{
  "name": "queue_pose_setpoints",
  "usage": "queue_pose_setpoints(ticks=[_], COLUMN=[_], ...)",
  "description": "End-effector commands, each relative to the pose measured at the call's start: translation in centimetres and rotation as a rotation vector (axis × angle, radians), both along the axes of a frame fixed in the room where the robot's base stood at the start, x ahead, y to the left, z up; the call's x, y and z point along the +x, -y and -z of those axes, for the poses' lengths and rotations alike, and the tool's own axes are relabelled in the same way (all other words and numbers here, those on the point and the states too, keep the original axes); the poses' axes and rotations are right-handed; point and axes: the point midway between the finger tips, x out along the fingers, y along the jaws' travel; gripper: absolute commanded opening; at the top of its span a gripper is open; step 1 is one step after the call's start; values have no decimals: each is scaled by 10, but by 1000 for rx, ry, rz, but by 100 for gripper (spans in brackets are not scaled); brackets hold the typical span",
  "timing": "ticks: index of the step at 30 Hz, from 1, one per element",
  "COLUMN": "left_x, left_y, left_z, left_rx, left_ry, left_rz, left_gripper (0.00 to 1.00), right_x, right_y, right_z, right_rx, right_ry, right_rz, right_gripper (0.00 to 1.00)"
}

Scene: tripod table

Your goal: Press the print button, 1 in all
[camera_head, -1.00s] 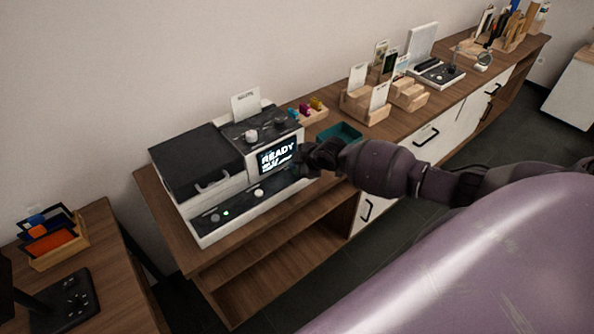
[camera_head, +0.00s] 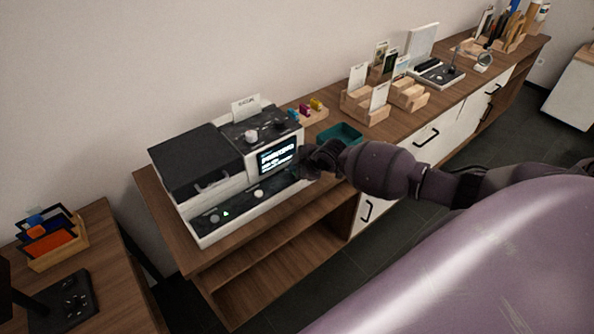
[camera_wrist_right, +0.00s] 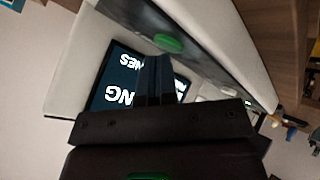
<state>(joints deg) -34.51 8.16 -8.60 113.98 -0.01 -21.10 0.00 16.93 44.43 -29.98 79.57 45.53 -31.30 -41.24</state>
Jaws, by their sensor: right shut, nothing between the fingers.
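The printer (camera_head: 190,160) is a white and black machine on the wooden cabinet. Its lit screen (camera_head: 277,157) shows white text that looks like "PRINTING"; part of it shows upside down in the right wrist view (camera_wrist_right: 118,88). A green button (camera_wrist_right: 168,43) sits on the dark front strip in the right wrist view. In the head view my right gripper hides that end of the strip. My right gripper (camera_head: 308,170) is shut and empty at the strip's right end. Its fingertips (camera_wrist_right: 155,62) are close to the green button; I cannot tell if they touch. My left gripper is out of view.
A paper sheet (camera_head: 246,106) stands in the printer's back. A teal tray (camera_head: 340,134) and wooden card holders (camera_head: 365,105) stand to the right on the cabinet (camera_head: 270,260). A second table (camera_head: 110,245) with a folder rack (camera_head: 52,240) is at lower left.

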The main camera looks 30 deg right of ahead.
Motion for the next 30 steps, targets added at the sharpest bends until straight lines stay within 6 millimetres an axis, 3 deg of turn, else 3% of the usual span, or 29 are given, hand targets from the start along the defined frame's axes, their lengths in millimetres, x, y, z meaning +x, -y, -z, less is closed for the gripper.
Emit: queue_pose_setpoints(ticks=[12, 23, 30], left_x=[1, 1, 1], left_y=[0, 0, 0], left_z=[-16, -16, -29], left_rx=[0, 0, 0], left_ry=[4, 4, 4], left_rz=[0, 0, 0], left_gripper=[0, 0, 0], right_x=[0, 0, 0], right_y=[0, 0, 0], right_z=[-17, -17, -33], right_rx=[-1, 0, -1], right_ry=[0, 0, 1], right_rz=[0, 0, 0], right_gripper=[0, 0, 0])
